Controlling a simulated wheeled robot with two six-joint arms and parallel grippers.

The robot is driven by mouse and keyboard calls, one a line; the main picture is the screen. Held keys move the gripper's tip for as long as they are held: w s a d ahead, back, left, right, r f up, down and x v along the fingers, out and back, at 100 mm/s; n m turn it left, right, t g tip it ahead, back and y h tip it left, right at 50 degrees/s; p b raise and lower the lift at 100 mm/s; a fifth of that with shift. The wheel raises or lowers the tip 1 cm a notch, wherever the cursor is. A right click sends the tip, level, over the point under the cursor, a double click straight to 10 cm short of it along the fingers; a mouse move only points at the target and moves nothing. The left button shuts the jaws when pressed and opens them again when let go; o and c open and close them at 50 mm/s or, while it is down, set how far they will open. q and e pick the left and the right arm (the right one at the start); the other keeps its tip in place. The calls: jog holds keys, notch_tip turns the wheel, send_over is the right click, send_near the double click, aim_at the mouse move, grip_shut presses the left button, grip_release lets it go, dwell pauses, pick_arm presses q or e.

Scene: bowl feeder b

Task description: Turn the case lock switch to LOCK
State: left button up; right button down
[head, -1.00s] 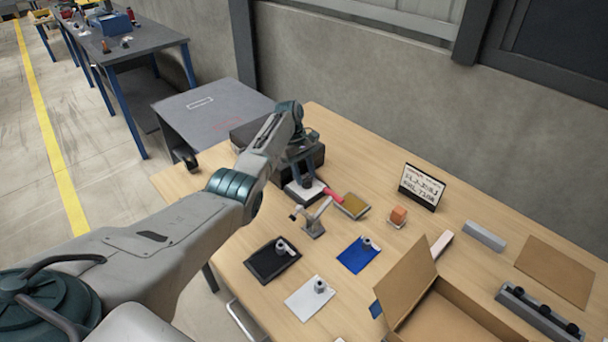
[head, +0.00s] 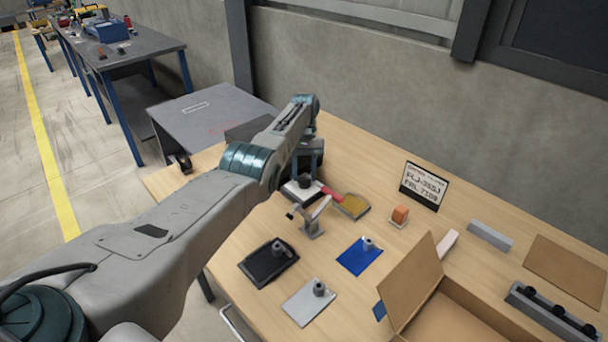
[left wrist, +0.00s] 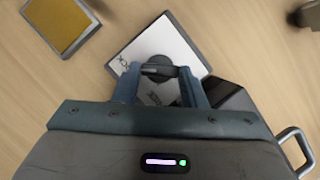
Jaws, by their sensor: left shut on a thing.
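The case lock switch is a black knob (left wrist: 158,68) on a white plate (left wrist: 185,45) with small dark marks, seen in the left wrist view. My left gripper (left wrist: 160,76) is shut on the knob, with one finger on each side of its bar. In the head view the white plate (head: 291,192) lies on the table under my left gripper (head: 304,180), and my wrist hides part of it. My right gripper is not in view.
Close by are a metal stand (head: 312,222), a yellow-topped block (head: 352,206) and a dark case behind my wrist. Black (head: 262,268), blue (head: 352,262) and white (head: 300,308) pads lie nearer. An open cardboard box (head: 450,310) stands at right.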

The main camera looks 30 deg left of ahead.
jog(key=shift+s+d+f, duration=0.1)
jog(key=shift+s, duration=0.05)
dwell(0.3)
pick_arm(q)
jog(key=o, duration=1)
